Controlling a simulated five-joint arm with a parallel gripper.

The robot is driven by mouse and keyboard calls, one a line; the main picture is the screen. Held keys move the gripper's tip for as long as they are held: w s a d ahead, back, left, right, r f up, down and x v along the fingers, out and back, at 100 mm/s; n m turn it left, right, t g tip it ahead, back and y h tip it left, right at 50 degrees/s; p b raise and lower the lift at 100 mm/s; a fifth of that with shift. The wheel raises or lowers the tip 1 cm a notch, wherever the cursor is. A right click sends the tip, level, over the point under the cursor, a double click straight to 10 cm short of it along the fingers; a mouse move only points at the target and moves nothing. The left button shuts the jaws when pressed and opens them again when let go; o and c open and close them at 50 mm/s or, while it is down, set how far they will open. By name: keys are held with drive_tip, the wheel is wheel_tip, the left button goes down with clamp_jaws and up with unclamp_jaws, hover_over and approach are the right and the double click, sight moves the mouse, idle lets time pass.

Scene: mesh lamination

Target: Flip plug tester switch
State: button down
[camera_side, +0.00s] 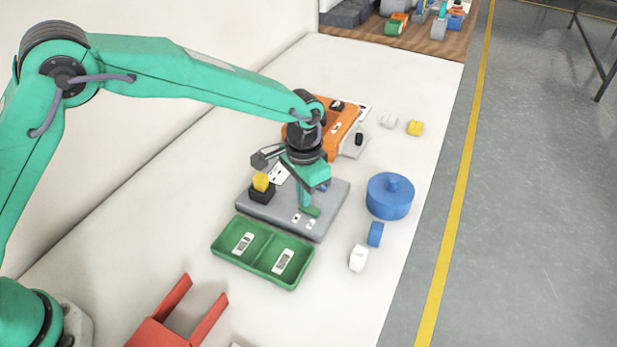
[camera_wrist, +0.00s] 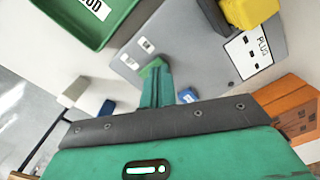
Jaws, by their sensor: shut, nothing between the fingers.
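The plug tester is a grey plate (camera_side: 262,212) with a white "PLUG" label (camera_wrist: 255,50). A yellow plug (camera_side: 261,182) stands in a black socket (camera_side: 262,195) at its left; it also shows in the wrist view (camera_wrist: 250,12). My gripper (camera_side: 306,206) is shut and empty, pointing down over the right front of the plate; its fingers also show in the wrist view (camera_wrist: 157,84). A darker green piece, seemingly the switch (camera_side: 313,212), sits at the fingertips, partly hidden by them (camera_wrist: 150,68). I cannot tell whether they touch. A small blue part (camera_wrist: 188,96) lies beside the fingers.
A green two-compartment tray (camera_side: 262,251) stands in front of the plate. An orange device (camera_side: 345,118) is behind it. A blue round lidded piece (camera_side: 390,200), a blue block (camera_side: 375,234) and a white block (camera_side: 358,258) stand right. A red forked piece (camera_side: 158,333) lies in front.

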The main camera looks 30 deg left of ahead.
drive_tip(key=shift+f, duration=0.75)
idle(0.6)
drive_tip(key=shift+r, duration=3.55)
